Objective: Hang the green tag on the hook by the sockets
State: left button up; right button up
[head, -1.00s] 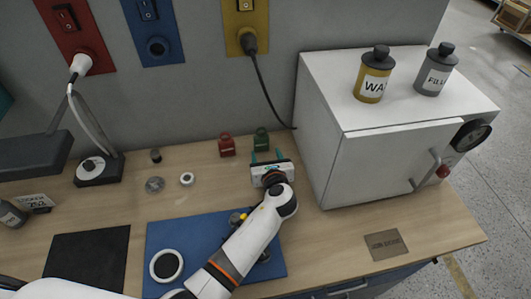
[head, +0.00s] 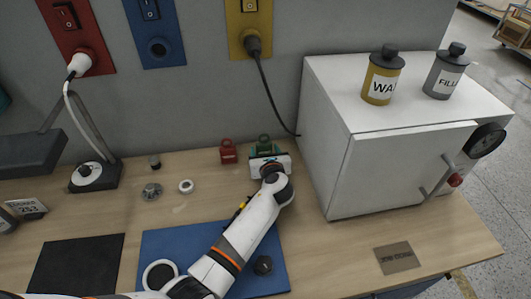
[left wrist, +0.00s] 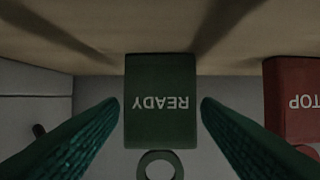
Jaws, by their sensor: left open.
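The green tag (head: 264,141) stands on the bench near the back wall. In the left wrist view the green tag (left wrist: 160,84) reads READY upside down, with its ring below. My left gripper (head: 265,155) is at the green tag, partly hiding it in the head view. In the left wrist view my left gripper (left wrist: 160,103) is open, one finger on each side of the tag, with narrow gaps. The sockets are on a red panel (head: 78,38), a blue panel (head: 155,32) and a yellow panel (head: 251,25). I cannot make out a hook. My right gripper is not in view.
A red tag (head: 228,152) stands close left of the green one; it also shows in the left wrist view (left wrist: 292,98). A black cable (head: 270,92) hangs from the yellow panel. A white cabinet (head: 395,170) stands right. A lamp base (head: 95,174) is left.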

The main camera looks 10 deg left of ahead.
pick_arm(q)
jog(key=shift+p, duration=0.3)
dwell(0.7)
jog(key=shift+p, duration=0.3)
jog(key=shift+c, duration=0.4)
jog(key=c, duration=0.7)
notch_tip(320, 180, up, 6)
jog(key=p, duration=0.6)
